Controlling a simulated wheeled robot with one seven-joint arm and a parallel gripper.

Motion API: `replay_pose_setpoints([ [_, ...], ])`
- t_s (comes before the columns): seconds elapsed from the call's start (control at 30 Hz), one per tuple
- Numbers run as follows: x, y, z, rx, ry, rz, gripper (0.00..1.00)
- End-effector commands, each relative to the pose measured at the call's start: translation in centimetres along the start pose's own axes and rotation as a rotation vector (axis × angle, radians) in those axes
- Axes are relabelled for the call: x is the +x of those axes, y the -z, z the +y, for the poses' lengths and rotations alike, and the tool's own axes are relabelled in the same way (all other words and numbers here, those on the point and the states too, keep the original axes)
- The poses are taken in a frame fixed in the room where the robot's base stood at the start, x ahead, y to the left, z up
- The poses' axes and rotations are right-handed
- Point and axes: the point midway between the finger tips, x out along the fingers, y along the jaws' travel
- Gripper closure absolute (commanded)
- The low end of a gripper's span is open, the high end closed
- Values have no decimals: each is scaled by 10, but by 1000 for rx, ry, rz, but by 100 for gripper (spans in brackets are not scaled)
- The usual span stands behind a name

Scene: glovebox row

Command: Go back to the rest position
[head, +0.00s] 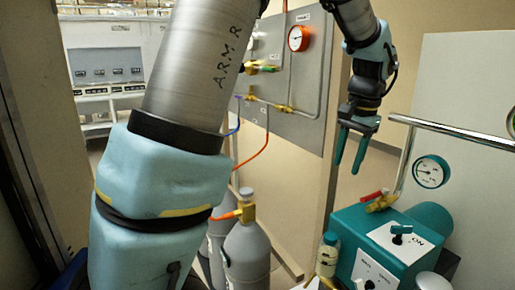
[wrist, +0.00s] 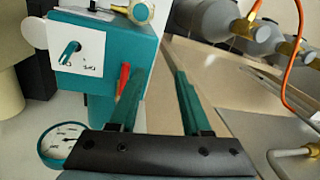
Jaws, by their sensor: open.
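My gripper (head: 347,167) hangs in free air with its two teal fingers pointing down, left of and above the teal pump box (head: 380,250). In the wrist view my gripper (wrist: 158,80) has its fingers apart with nothing between them. A red-handled valve (head: 378,200) sits on the box, right of and below the fingers. Its red handle (wrist: 125,77) appears just left of the left finger in the wrist view.
A metal pipe (head: 455,131) and a round gauge (head: 431,172) are at the right. Grey gas cylinders (head: 247,255) with an orange hose stand at lower centre. A grey valve panel (head: 300,85) with a red gauge (head: 298,39) is behind. A small bottle (head: 328,255) stands beside the box.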

Motion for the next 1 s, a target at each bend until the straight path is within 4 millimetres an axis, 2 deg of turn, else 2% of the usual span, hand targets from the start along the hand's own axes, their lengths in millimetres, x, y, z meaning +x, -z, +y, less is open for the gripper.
replay_pose_setpoints([
  [0.03,14,-23,-27,-78,-15,-5,52],
  [0.1,31,-53,-55,-173,-34,-2,52],
  [0.23,60,-113,-94,-356,-60,9,52],
  [0.4,90,-196,-120,-591,-76,25,52],
  [0.53,106,-246,-124,-730,-77,35,52],
  [0.6,111,-264,-123,-784,-75,40,52],
  [0.7,115,-279,-122,-830,-72,44,52],
  [1.0,116,-284,-121,-844,-71,45,52],
])
